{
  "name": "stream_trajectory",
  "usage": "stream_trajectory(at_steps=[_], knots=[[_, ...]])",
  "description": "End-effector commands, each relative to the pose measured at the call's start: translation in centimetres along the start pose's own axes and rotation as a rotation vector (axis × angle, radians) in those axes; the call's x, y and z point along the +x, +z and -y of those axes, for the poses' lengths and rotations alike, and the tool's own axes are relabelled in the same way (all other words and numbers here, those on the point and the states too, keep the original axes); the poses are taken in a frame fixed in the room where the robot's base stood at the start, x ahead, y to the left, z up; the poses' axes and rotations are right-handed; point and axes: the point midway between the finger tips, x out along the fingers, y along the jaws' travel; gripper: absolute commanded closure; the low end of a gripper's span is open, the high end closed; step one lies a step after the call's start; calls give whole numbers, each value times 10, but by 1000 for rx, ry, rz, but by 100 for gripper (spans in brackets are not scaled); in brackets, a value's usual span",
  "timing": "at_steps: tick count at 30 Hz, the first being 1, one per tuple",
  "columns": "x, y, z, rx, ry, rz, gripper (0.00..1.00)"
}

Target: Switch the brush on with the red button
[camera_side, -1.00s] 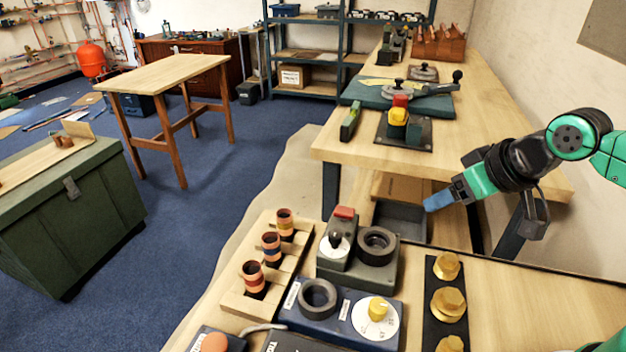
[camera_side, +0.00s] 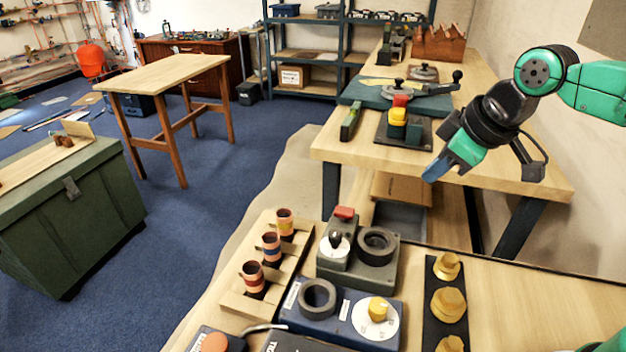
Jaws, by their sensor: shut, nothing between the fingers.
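A grey machine (camera_side: 334,272) stands on the near bench. A red button (camera_side: 344,212) sits on top of its raised back part, with a pale dial and black knob below it. A dark ring-shaped opening (camera_side: 377,244) is on its right; I cannot make out a brush inside it. My gripper (camera_side: 432,174) has blue fingers, shut and empty, pointing down and left. In the picture it is above and to the right of the red button, in the air and clear of the grey machine.
A rack with several banded copper fittings (camera_side: 232,304) is left of the machine. A blue box with a ring and yellow knob (camera_side: 377,309) is in front. Brass fittings (camera_side: 448,303) stand right. The far bench (camera_side: 340,146) holds a yellow-and-red switch unit (camera_side: 397,116).

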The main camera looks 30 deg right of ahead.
Motion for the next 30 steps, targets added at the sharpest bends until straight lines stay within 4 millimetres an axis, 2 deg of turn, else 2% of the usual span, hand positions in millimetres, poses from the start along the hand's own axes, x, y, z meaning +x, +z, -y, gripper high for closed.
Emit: stream_trajectory(at_steps=[3, 9, 15, 18, 24, 30], knots=[[-8, -31, -2, -327, -62, 67, 100], [-12, -75, 1, -901, -210, 144, 100], [-9, -109, 10, -1419, -388, 159, 100], [-6, -119, 15, -1610, -465, 148, 100], [-3, -128, 20, -1817, -555, 124, 100], [-2, -129, 21, -1850, -569, 118, 100]])
